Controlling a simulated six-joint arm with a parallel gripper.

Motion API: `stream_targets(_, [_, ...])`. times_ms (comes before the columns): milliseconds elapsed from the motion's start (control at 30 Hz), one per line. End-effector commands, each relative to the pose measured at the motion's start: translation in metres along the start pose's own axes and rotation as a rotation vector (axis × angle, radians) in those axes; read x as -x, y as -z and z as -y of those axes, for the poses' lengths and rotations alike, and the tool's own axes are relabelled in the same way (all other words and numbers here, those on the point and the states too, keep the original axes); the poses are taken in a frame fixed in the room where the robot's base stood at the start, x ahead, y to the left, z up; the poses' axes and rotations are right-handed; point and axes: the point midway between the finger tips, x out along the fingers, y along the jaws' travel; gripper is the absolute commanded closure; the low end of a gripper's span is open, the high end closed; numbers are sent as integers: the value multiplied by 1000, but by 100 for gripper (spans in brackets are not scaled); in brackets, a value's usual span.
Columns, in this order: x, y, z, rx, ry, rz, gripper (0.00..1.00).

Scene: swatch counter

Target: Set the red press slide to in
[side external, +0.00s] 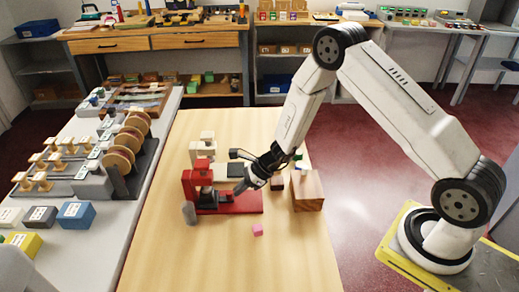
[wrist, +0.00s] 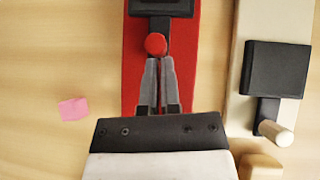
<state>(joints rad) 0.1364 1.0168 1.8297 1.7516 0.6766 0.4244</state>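The red press (side external: 197,184) stands on a red base (side external: 243,203) on the wooden table. In the wrist view its red base (wrist: 134,75) runs up the picture, with a dark slide part (wrist: 160,6) at the top and a round red knob (wrist: 156,44) below it. My gripper (side external: 238,190) is low over the base. In the wrist view the two grey fingers of my gripper (wrist: 159,62) lie close together, with only a thin gap, and their tips are right at the knob. I cannot tell whether they touch it. Nothing shows between the fingers.
A cream press (side external: 204,149) with a dark block (wrist: 276,69) and pale handle (wrist: 277,133) stands beside the red one. A pink cube (side external: 257,229), a grey cylinder (side external: 189,213) and a wooden block (side external: 307,192) are nearby. The table's front is clear.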

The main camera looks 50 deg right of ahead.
Motion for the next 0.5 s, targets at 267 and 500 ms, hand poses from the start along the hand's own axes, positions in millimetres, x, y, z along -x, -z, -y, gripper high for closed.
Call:
stream_targets(267, [1, -4, 0, 11, -3, 15, 100])
stream_targets(500, [19, 17, 1, 2, 0, 7, 100])
